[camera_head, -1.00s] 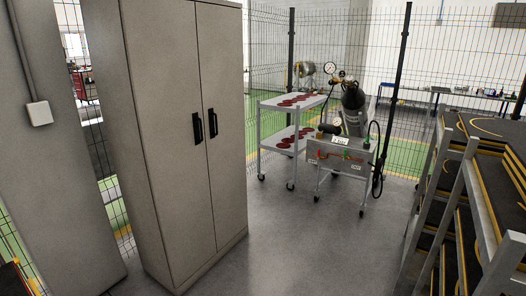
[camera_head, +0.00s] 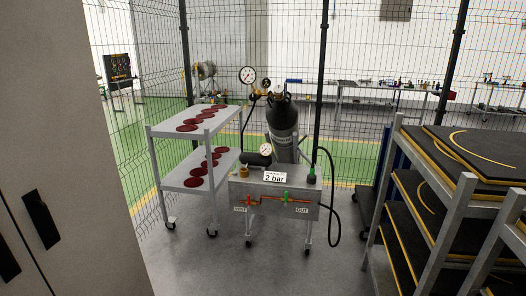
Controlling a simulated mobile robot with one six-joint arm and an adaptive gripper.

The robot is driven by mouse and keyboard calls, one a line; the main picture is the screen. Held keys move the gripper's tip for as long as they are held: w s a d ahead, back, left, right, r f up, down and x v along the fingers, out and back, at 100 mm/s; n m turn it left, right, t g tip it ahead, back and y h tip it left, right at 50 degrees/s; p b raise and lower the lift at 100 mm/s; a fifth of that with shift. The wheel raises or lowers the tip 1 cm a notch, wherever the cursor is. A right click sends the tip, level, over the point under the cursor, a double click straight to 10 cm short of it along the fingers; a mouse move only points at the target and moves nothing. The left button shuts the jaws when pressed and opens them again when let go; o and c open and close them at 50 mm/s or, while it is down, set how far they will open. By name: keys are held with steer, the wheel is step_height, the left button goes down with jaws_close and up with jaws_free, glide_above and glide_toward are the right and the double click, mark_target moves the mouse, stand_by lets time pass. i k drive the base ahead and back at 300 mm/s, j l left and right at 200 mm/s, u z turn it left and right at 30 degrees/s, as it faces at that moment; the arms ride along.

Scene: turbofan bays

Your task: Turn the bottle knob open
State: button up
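A dark gas bottle (camera_head: 283,127) stands upright behind a grey wheeled test cart. A brass valve and regulator with a round gauge (camera_head: 247,75) sit at the bottle's top. The bottle knob is too small to tell apart from the valve parts. The cart (camera_head: 258,222) has a red handle, a green handle, VENT and OUT labels, a "2 bar" sign (camera_head: 275,177) and a second gauge (camera_head: 265,149). My gripper is not in view.
A white two-shelf trolley (camera_head: 161,130) with dark red discs stands left of the cart. A grey cabinet (camera_head: 60,130) fills the left edge. A rack of black mats (camera_head: 455,160) stands at right. Mesh fence runs behind. Grey floor (camera_head: 270,270) is clear in front of the cart.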

mark_target(278, 90)
steer(key=i+l+u, duration=0.1)
steer(key=i, duration=0.4)
steer(key=i+l, duration=0.15)
steer(key=i, duration=0.35)
steer(key=i+l+u, duration=0.15)
steer(key=i, duration=0.35)
steer(key=i+l, duration=0.2)
steer(key=i, duration=0.25)
steer(key=j+u, duration=0.05)
